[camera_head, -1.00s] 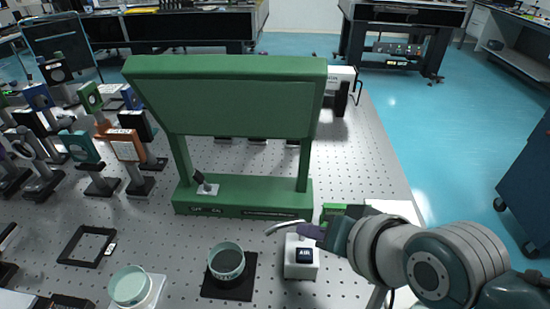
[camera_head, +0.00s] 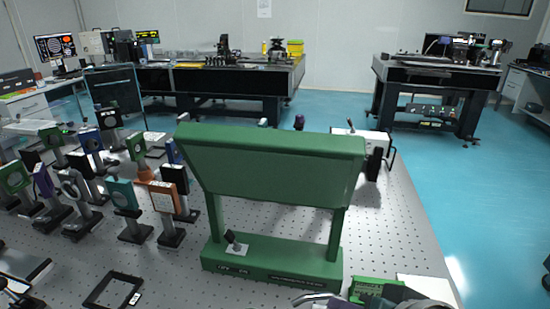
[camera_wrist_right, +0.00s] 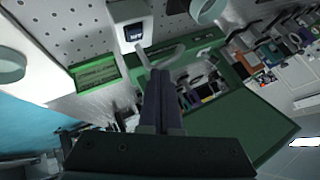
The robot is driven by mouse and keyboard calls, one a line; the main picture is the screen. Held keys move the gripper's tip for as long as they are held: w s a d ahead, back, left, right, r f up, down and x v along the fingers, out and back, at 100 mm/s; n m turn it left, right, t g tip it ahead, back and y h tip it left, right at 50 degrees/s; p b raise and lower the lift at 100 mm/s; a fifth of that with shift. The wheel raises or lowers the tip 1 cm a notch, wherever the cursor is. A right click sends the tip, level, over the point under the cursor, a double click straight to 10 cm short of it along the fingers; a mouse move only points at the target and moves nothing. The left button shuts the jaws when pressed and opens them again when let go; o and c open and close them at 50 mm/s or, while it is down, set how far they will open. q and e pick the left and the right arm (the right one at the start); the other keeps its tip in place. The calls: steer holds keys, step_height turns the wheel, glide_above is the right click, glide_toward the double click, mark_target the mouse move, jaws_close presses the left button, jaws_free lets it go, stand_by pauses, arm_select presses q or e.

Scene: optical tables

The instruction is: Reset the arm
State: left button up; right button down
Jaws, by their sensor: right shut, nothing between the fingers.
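My right gripper (camera_head: 318,298) shows only in part at the bottom edge of the head view, in front of the right end of a green stand's base. The right wrist view shows its two dark fingers with pale curved tips (camera_wrist_right: 157,62) pressed together and empty. Beyond the tips there is a white box with a dark label (camera_wrist_right: 132,32). The rest of my right arm is mostly cut off by the head view's lower edge. My left gripper is not in view.
The green stand (camera_head: 270,163) with a slanted panel rises from the perforated table (camera_head: 395,225). A green board (camera_head: 376,291) lies near my right gripper; it also shows in the right wrist view (camera_wrist_right: 97,75). Several mounted optics (camera_head: 122,193) crowd the left. Blue floor is clear at right.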

steer(key=s+d+r+n+g+h, duration=0.1)
steer(key=s+d+r+n+g, duration=0.2)
steer(key=s, duration=0.6)
steer(key=s+d+r+n+g+h, duration=0.25)
steer(key=s+r+n, duration=0.2)
steer(key=s, duration=0.45)
step_height(320, 180, up, 34)
steer(key=d+p, duration=0.1)
steer(key=p, duration=3.2)
steer(key=shift+s+r+m+t+y+p, duration=0.2)
steer(key=shift+s+m+t+y+p, duration=0.15)
steer(key=shift+d, duration=0.1)
